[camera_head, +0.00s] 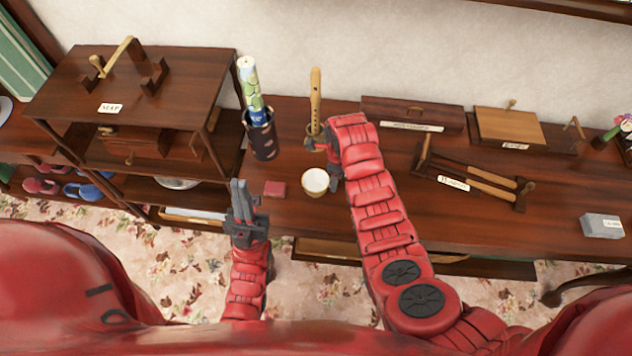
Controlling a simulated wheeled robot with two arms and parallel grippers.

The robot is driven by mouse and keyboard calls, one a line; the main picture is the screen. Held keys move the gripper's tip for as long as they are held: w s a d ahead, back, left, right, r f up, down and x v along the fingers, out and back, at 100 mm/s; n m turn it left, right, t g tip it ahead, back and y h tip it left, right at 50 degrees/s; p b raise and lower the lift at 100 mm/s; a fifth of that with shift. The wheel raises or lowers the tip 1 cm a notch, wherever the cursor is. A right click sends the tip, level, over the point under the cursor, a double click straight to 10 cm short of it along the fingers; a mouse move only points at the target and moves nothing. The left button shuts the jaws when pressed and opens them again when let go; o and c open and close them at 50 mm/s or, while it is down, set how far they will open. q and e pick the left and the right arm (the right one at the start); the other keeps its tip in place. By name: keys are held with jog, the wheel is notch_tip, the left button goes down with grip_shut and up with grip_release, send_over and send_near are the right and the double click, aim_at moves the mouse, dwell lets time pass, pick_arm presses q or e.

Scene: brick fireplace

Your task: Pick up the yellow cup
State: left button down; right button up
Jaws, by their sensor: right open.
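The small yellow cup (316,183), pale inside, stands upright on the dark wooden table near its front edge. My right gripper (323,164) is open, just behind and to the right of the cup, with its arm reaching in from the right. One dark finger shows close to the cup's right rim; I cannot tell whether it touches. My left gripper (242,201) is in front of the table edge, left of the cup, with its fingers pointing away from me. Its fingers look close together, and any gap is unclear.
A dark red block (275,189) lies left of the cup. A small raised shelf (75,90) is at left. Labelled wooden items and a grey box (601,226) lie at right.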

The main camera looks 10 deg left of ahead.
jog(key=shift+f, duration=0.1)
grip_shut()
dwell(1.3)
